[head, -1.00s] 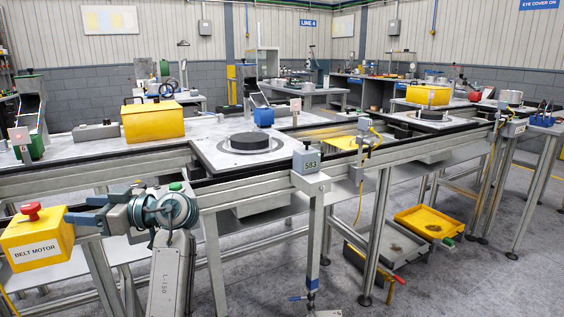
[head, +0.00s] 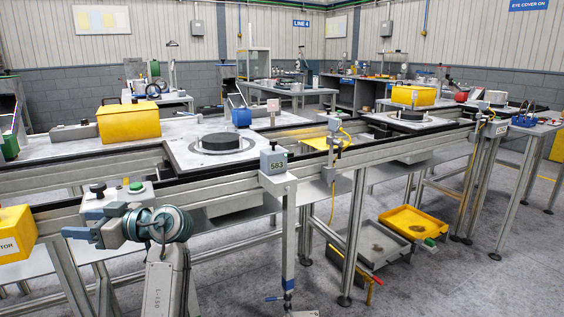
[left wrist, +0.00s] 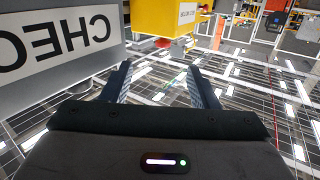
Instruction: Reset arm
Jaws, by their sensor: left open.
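My left gripper (head: 72,224) is in the lower left of the head view, in front of the conveyor's near rail, its fingers pointing left. In the left wrist view my left gripper (left wrist: 160,76) has its two dark fingers spread apart with nothing between them. The yellow belt motor box (head: 14,234) is cut off at the left edge of the head view, a short way beyond the fingertips. A yellow box (left wrist: 163,17) with a red button below it shows inverted in the left wrist view. My right gripper is not in view.
A conveyor rail (head: 225,182) runs across the scene just behind my left arm. A pallet (head: 178,156) with a dark disc sits on it. A grey panel (left wrist: 62,78) with inverted lettering is close on the left in the wrist view. Open floor (head: 430,290) lies at right.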

